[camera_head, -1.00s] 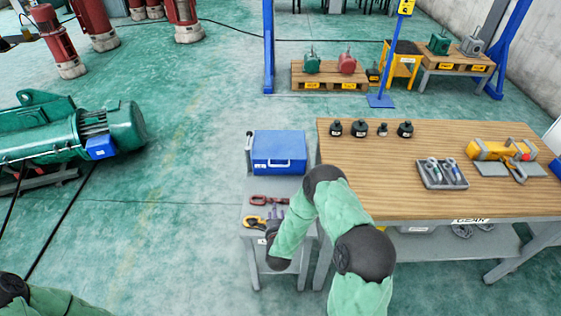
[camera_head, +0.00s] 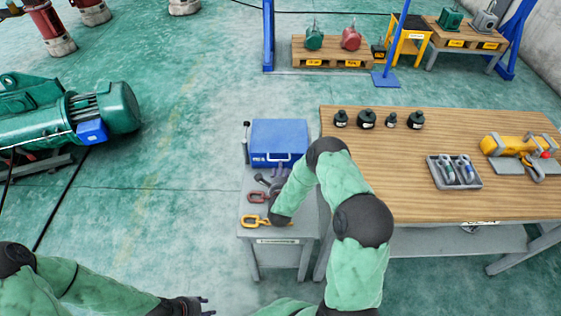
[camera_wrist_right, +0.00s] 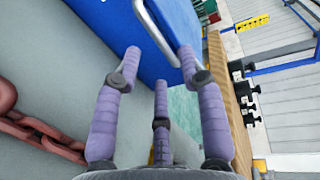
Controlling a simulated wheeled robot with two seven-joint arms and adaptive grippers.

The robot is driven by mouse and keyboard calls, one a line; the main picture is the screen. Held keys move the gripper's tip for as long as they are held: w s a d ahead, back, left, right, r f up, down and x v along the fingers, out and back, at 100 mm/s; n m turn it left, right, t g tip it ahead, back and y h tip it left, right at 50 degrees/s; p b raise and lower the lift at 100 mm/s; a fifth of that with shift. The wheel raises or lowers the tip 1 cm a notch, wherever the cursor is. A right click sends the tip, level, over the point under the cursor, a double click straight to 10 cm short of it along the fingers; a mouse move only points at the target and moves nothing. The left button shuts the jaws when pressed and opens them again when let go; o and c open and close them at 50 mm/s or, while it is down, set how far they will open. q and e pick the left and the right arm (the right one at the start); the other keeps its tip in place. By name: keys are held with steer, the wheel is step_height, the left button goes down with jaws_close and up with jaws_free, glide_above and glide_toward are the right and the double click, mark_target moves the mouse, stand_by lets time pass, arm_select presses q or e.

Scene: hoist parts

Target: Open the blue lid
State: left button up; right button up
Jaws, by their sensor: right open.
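The blue lid (camera_head: 280,132) is the top of a blue box on a small grey side table. It is shut, and a pale bar handle (camera_head: 281,160) is on the box's front side. My right gripper (camera_head: 273,177) is just in front of the box, partly hidden by my arm. In the right wrist view, the gripper (camera_wrist_right: 160,56) is open with its purple fingers spread. The handle (camera_wrist_right: 157,32) passes between the two upper fingertips, and I cannot tell whether they touch it. My left gripper (camera_head: 207,306) is low at the bottom edge, far from the box, its fingers small.
A red shackle (camera_head: 258,197) and a yellow hook (camera_head: 255,221) lie on the side table (camera_head: 279,233). A dark upright rod (camera_head: 245,143) stands left of the box. The wooden workbench (camera_head: 450,130) with several black parts is close on the right.

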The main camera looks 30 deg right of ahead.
steer(key=x, duration=0.6)
steer(key=shift+b, duration=0.4)
jaws_close()
